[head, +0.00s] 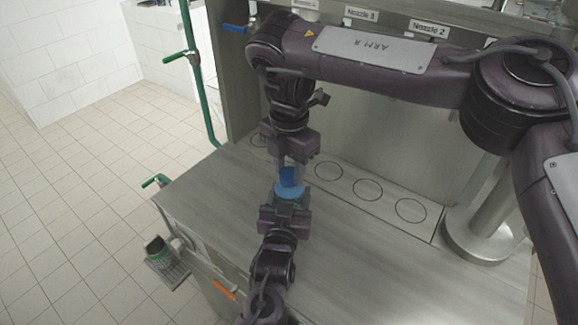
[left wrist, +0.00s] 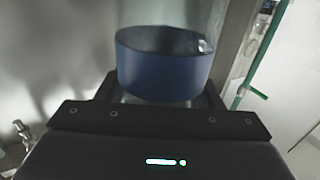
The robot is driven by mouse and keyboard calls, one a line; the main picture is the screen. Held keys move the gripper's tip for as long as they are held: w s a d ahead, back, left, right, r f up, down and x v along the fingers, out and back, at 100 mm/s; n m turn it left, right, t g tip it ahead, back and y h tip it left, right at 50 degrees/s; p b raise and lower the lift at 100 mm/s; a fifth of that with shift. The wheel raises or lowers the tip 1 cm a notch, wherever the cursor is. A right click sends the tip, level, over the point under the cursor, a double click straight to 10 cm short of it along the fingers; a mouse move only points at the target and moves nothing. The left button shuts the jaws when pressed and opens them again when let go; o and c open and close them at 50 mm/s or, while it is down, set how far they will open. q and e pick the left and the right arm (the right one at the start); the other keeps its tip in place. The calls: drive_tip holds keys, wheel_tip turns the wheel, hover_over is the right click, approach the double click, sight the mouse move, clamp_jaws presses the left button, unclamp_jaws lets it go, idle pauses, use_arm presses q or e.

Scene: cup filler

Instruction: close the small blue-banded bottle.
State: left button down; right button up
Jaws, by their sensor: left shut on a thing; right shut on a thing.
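The small blue-banded bottle (left wrist: 163,78) is between the fingers of my left gripper in the left wrist view. In the head view, my left gripper (head: 288,201) reaches up from below and is shut around the lighter blue band. My right gripper (head: 287,163) points down just above it and is shut on a small dark blue piece that looks like the lid (head: 290,177). The lid appears directly over the bottle; I cannot tell whether they touch. The fingers partly hide both.
A grey metal counter (head: 370,265) lies below, with a row of marked circles (head: 367,189) under the nozzle labels (head: 429,29). A steel column (head: 484,215) stands at the right. Green pipes (head: 200,90) and a bracket (head: 167,262) are left of the counter. The front counter looks clear.

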drive_tip(key=shift+m, duration=0.5)
drive_tip(key=o, duration=0.9)
drive_tip(key=shift+r, duration=0.15)
drive_tip(key=shift+r, duration=2.15)
